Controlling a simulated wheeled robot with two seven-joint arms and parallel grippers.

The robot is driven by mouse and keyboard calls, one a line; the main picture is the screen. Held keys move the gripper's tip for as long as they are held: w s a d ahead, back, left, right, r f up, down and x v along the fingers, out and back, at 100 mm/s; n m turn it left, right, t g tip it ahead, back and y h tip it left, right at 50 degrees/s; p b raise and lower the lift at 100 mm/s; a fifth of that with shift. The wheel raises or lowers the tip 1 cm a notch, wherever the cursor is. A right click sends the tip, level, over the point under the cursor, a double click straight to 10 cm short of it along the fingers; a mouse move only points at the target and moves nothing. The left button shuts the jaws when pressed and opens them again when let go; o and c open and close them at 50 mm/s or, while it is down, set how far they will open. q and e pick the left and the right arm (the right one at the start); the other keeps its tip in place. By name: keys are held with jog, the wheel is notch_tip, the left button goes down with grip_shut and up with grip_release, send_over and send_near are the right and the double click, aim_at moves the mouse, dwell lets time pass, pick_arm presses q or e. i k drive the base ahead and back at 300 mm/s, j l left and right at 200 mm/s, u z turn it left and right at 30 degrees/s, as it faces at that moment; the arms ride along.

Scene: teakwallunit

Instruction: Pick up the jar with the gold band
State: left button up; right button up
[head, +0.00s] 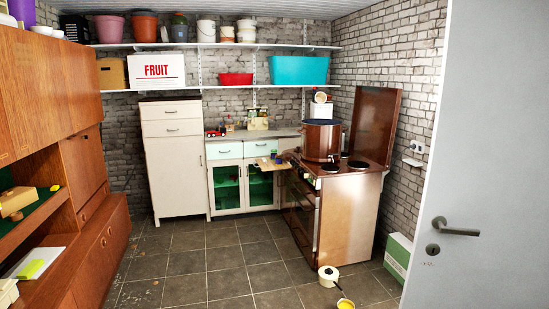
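I cannot make out a jar with a gold band for certain. Small items, too small to tell apart, stand on the worktop (237,136) of the low cabinet at the back, among them something red (214,133) and a pale boxy thing (258,118). A large brown pot (321,141) with a pale item above it stands on the brown stove (345,205). Neither of my grippers is in view.
A teak wall unit (88,160) lines the left, with small items on its open shelf. A white pan (328,275) and a yellow thing (345,303) are low at the front. A grey door (490,150) fills the right. The tiled floor (205,260) is mostly clear.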

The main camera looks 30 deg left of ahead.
aim_at(279, 160)
jog(key=i+j+u, duration=0.6)
jog(key=i, duration=0.4)
jog(key=i+j+u, duration=0.25)
jog(key=i, duration=0.25)
jog(key=i+u, duration=0.3)
jog(key=i, duration=3.65)
